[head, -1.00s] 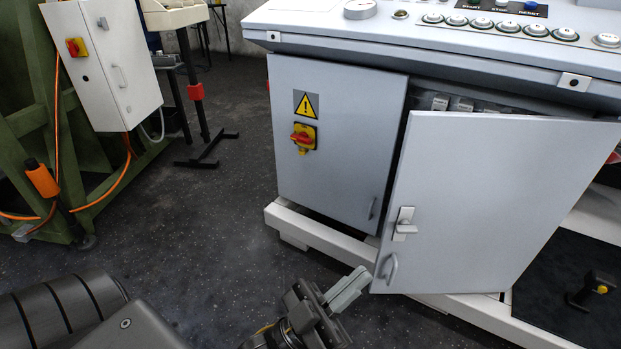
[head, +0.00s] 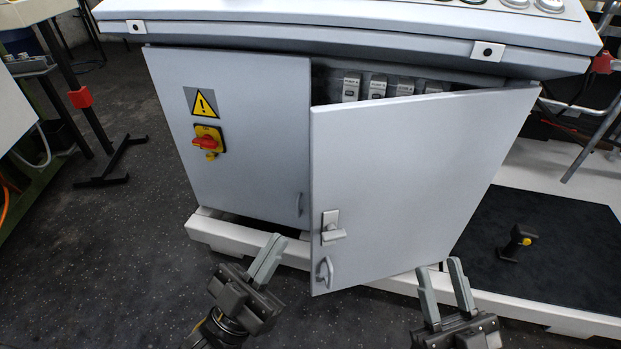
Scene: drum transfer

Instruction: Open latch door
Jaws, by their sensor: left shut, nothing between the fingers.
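The grey latch door (head: 410,180) stands ajar on the right half of the cabinet, swung out toward me, with a dark gap along its top. Its latch (head: 331,228) sits near the left edge, with a small curved pull handle (head: 325,273) below it. My left gripper (head: 268,255) is shut and empty, to the left of the pull handle and apart from it in the picture.
The left cabinet door (head: 240,140) is closed and bears a red-yellow switch (head: 207,142) and a warning sign (head: 201,103). Labelled components (head: 377,87) show inside the gap. A white base rail (head: 225,236) runs below. A black mat (head: 560,250) lies at right.

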